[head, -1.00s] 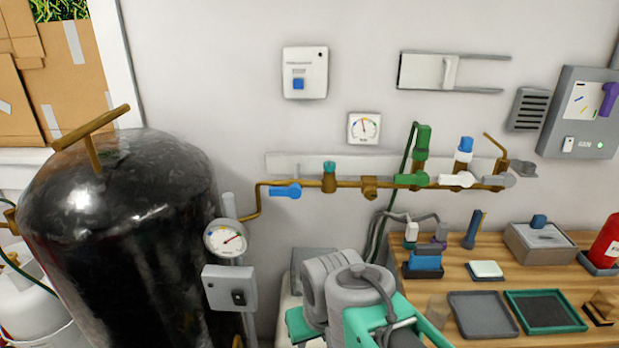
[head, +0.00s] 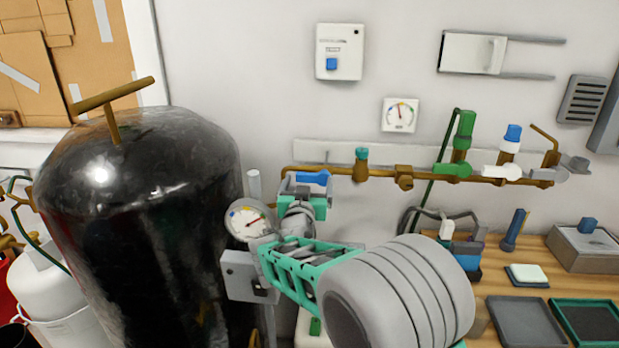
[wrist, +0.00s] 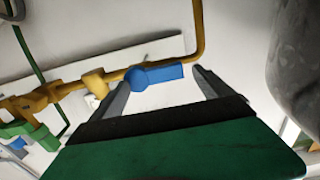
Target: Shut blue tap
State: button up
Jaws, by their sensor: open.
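The blue tap (head: 314,177) is on the brass pipe (head: 285,171) by the wall, with its handle lying along the pipe. It also shows in the wrist view (wrist: 156,74). My gripper (head: 304,186) is in front of the tap in the head view and partly covers it and the pipe. In the wrist view my gripper (wrist: 161,78) is open, with one fingertip to each side of the blue handle. I cannot tell whether either finger touches it.
A black tank (head: 140,215) with a brass T-handle stands at the left. A round gauge (head: 247,220) is close beside my wrist. Green (head: 453,169) and white (head: 502,172) taps share the pipe to the right. A wooden bench (head: 500,270) is at the lower right.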

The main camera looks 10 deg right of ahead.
aim_at(309, 179)
jog(key=x, duration=0.3)
jog(key=shift+w+d, duration=0.1)
jog(key=shift+w, duration=0.2)
grip_shut()
dwell(0.8)
